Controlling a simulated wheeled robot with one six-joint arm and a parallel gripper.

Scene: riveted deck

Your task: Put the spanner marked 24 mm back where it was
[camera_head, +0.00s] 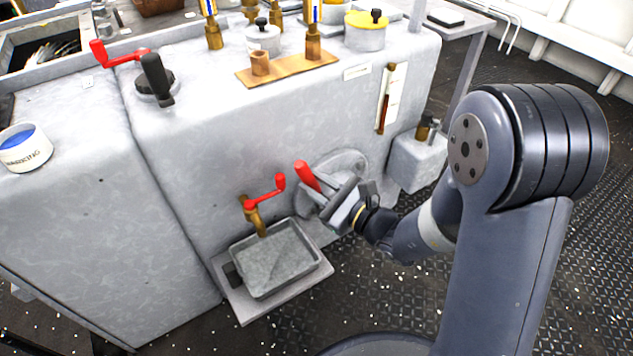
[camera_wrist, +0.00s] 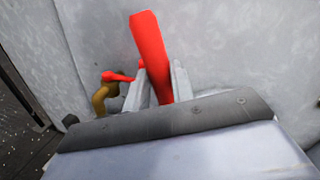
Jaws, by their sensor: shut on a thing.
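My gripper (camera_head: 328,188) is low in front of the grey machine's face, beside a round grey flange. In the wrist view its two grey fingers (camera_wrist: 159,88) are shut on a flat red bar or handle (camera_wrist: 147,42). The red part also shows in the head view (camera_head: 306,175), sticking up and left from the fingers. Its lower end is hidden by the gripper. I see no 24 mm marking, and I cannot tell whether this part is a spanner or a lever on the flange.
Left of my gripper is a brass tap with a red handle (camera_head: 265,193), above a grey drip tray (camera_head: 275,260). A grey box (camera_head: 416,160) is to the right. The grey machine (camera_head: 230,130) carries a black-knobbed valve, pots and brass fittings. An open tray of metal items (camera_head: 28,38) is at upper left.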

